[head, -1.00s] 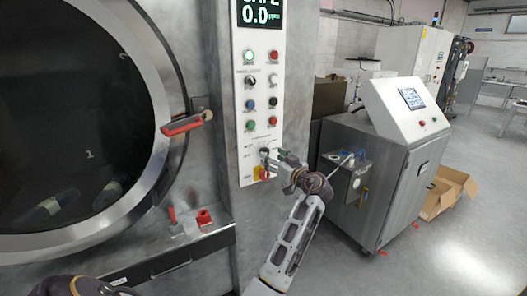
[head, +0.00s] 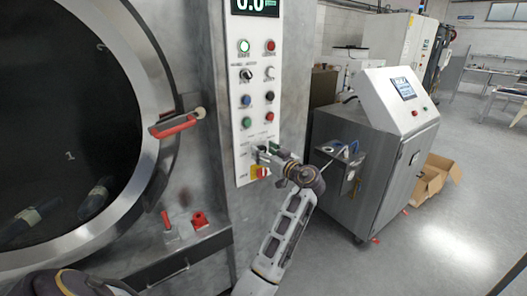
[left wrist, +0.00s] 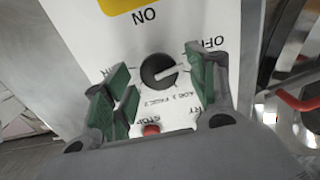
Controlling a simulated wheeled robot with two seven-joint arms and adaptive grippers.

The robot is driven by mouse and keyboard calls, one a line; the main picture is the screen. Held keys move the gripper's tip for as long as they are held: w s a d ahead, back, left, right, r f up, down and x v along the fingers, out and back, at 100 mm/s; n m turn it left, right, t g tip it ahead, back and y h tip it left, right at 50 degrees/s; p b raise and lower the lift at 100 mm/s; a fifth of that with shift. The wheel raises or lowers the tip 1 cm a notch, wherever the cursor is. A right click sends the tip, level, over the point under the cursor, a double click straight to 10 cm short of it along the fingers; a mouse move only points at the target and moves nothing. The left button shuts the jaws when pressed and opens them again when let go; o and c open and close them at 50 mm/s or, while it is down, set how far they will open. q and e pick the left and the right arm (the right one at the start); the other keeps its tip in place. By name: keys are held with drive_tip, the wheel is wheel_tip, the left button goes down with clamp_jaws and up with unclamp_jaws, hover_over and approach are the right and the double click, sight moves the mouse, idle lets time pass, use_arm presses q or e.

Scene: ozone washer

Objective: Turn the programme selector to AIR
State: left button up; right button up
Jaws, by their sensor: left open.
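The control panel (head: 243,115) stands upright on the machine's front. In the left wrist view, a round black selector knob (left wrist: 158,70) with a white pointer faces me, its pointer to the right and slightly up, toward the side of the OFF label. Other labels around it are upside down and partly unreadable, and I cannot read AIR. My left gripper (head: 262,152) is at the lower panel; its green-padded fingers (left wrist: 160,85) are open, on either side of the knob, with gaps visible. In the head view the gripper hides this knob. My right gripper is not in view.
A red-and-yellow switch (head: 261,172) sits just below my left gripper. Several buttons and another knob (head: 246,75) are above. The red door handle (head: 174,126) projects at left. A steel cabinet (head: 335,190) stands to the right; open floor lies beyond it.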

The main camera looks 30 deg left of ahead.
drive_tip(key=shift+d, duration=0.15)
use_arm(q)
drive_tip(key=c, duration=1)
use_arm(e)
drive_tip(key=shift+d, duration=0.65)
